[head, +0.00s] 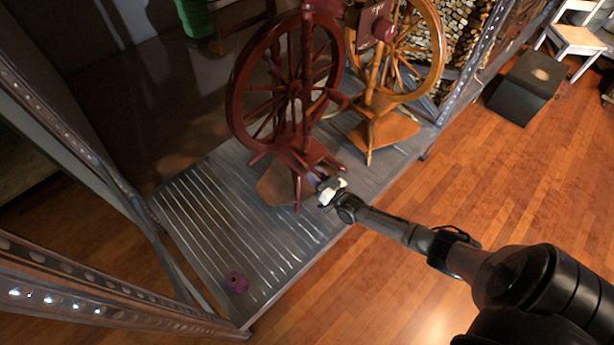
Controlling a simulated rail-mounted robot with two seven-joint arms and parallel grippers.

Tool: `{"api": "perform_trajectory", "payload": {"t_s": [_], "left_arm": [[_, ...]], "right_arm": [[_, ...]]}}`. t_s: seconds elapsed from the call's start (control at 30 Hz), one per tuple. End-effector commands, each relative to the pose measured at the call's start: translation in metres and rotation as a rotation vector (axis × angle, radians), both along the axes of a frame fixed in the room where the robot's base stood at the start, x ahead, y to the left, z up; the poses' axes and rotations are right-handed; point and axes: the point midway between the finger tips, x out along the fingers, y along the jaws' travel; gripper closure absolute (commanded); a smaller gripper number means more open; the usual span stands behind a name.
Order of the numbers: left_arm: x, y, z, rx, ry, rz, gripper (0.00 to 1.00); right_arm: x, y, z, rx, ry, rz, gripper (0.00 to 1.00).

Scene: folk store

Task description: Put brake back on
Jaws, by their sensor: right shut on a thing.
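A dark red spinning wheel (301,88) stands on a grey slatted platform (190,215). My right gripper (322,186) reaches in from the lower right and is at the low front of this wheel, by its legs and treadle. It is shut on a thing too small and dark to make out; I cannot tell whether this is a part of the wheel. I cannot make out a brake as a separate piece. My left gripper is not in view.
A lighter wooden spinning wheel (376,130) stands close behind on the right. Metal uprights frame the platform. A black box (526,88) and a white chair (575,38) stand at the back right. The floor at right is clear.

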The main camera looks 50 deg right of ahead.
Motion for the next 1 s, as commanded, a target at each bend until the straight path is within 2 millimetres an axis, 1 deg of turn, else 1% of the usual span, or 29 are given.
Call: {"api": "perform_trajectory", "payload": {"t_s": [0.3,0.33,0.57,0.6,0.83,0.93,1.0], "left_arm": [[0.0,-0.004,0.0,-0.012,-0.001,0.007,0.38],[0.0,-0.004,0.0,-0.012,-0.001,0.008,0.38],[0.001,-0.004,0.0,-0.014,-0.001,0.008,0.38],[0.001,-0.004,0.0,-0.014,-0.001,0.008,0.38],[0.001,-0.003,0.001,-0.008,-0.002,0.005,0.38],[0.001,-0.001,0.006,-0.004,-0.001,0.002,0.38],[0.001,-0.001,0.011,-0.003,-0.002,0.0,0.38]], "right_arm": [[-0.001,0.0,-0.003,-0.001,0.004,-0.001,1.0],[-0.001,0.0,-0.003,-0.001,0.004,-0.001,0.72],[-0.001,0.0,-0.002,0.0,0.003,0.0,0.49],[-0.001,0.0,-0.002,0.0,0.003,0.0,0.48],[-0.002,0.0,-0.001,0.0,0.002,-0.001,0.48],[-0.008,0.0,-0.001,0.0,0.003,-0.001,0.48],[-0.017,0.001,-0.002,0.0,0.004,-0.001,0.48]]}}
